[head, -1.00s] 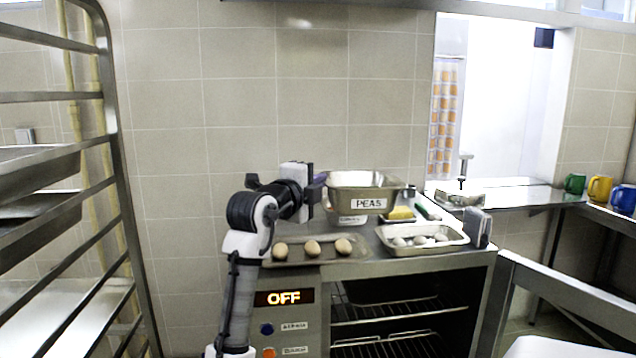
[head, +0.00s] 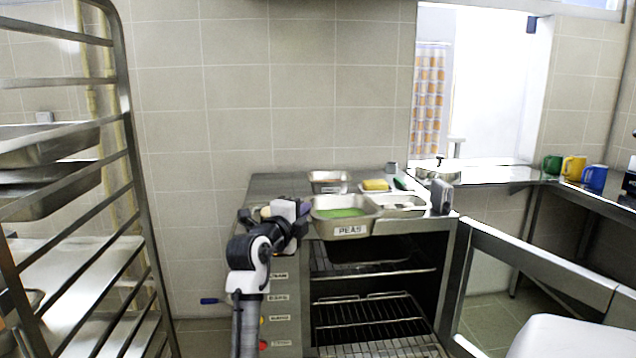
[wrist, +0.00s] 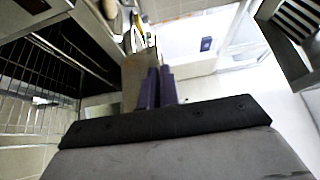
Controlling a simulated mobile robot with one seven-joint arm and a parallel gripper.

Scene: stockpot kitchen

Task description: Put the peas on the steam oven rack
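The peas are a green layer in a steel pan labelled PEAS (head: 350,231), in the head view. The pan is held up level at the front of the oven top, over the open chamber. My gripper (head: 304,208) is at the pan's left side, its fingers close together at the rim. In the wrist view the purple fingers (wrist: 160,88) meet against a metal surface that appears to be the pan. The steam oven's chamber is open, with an upper wire rack (head: 400,272) and a lower wire rack (head: 370,313). My arm hides part of the control panel.
On the oven top are a smaller steel pan (head: 328,187), a yellow block (head: 376,184) and a white tray (head: 403,209). A tall trolley (head: 130,140) stands left. A grey metal frame (head: 540,268) extends at right. Mugs (head: 574,168) stand on the far right counter.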

